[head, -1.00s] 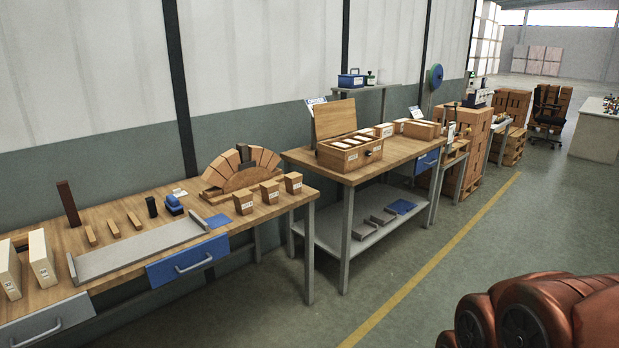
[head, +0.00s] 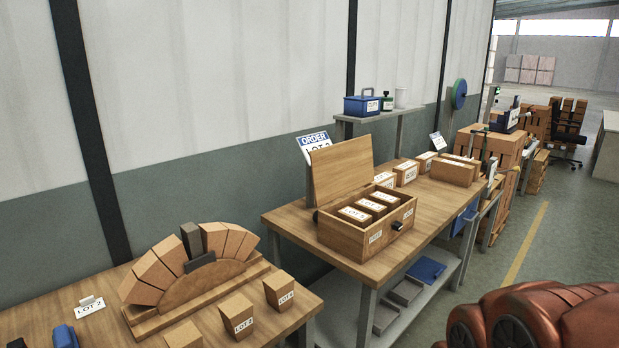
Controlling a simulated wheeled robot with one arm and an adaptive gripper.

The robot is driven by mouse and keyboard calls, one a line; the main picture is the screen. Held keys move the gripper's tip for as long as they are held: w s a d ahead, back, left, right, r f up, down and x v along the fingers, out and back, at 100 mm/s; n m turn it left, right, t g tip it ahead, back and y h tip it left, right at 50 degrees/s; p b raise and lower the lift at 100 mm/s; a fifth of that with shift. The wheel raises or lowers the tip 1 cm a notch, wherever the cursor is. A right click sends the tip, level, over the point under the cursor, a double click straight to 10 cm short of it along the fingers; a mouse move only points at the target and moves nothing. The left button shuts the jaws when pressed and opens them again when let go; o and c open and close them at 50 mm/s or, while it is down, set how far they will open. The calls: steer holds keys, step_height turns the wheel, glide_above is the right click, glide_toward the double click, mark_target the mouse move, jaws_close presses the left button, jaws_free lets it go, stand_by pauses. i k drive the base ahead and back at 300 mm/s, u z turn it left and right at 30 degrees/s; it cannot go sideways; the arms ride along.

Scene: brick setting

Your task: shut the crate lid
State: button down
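The wooden crate (head: 345,236) stands on the second workbench, near its left end. Its lid (head: 342,168) is open and stands up at the back of the crate, leaning slightly. Several labelled bricks (head: 369,204) lie inside. A dark knob or latch (head: 397,226) shows on the crate's right side. Reddish-brown rounded parts of my own arm fill the lower right corner, well apart from the crate. My gripper's fingers are not in view.
An order sign (head: 313,142) stands behind the lid. Labelled bricks (head: 405,173) and a long box (head: 453,173) sit right of the crate. The near bench (head: 95,322) holds a brick arch (head: 195,262). Open floor (head: 512,285) lies to the right.

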mark_target(338, 169)
steer(key=z, duration=0.25)
steer(key=i, duration=1.8)
steer(key=u, duration=1.4)
